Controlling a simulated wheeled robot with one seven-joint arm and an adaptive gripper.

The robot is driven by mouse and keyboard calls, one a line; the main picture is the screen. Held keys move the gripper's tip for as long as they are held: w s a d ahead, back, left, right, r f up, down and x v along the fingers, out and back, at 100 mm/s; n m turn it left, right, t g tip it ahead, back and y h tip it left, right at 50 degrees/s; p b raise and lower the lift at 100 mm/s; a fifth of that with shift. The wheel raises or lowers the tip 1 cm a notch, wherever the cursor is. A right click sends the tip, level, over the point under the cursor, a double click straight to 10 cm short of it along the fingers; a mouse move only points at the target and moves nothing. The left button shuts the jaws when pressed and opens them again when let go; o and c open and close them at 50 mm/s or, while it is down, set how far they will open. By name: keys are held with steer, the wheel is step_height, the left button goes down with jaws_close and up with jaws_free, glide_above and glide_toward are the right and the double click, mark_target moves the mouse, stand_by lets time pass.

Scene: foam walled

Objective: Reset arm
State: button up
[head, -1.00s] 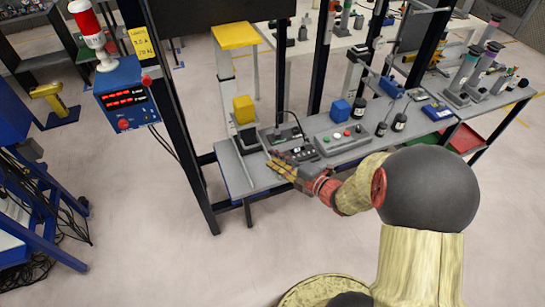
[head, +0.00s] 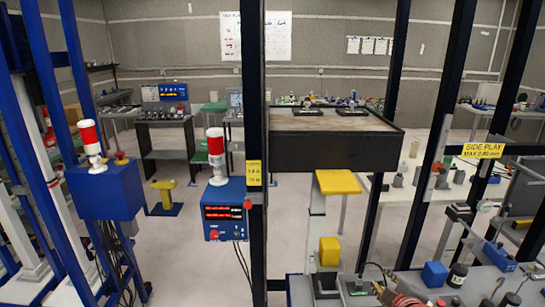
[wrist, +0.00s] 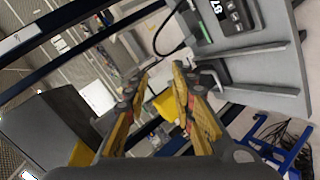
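My gripper (wrist: 160,82) shows in the wrist view with its two yellow-and-dark fingers apart and no object held between them. A yellow thing (wrist: 166,104) shows through the gap, apparently beyond the fingers. In the head view only a small part of my gripper (head: 386,292) shows at the bottom edge, over the workbench, with a reddish part beside it. The rest of my arm is out of that view.
A blue display box (head: 224,212) with a red-and-white lamp hangs on a dark post (head: 254,120). Dark uprights frame the bench. Open floor lies left of it.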

steer(key=s+a+r+m+g, duration=0.2)
steer(key=s+a+m, duration=0.1)
steer(key=s, duration=0.5)
steer(key=s+a+r+m+g+y, duration=0.1)
steer(key=s+a+r+m+g, duration=0.1)
steer(key=s, duration=0.6)
steer(key=s+a+r+m+g+p, duration=0.1)
steer(key=s+a+r+m+g, duration=0.1)
steer(key=s+a+m, duration=0.4)
steer(key=shift+s+a+r+y, duration=0.3)
steer(key=shift+s+r, duration=0.5)
steer(key=shift+s, duration=0.35)
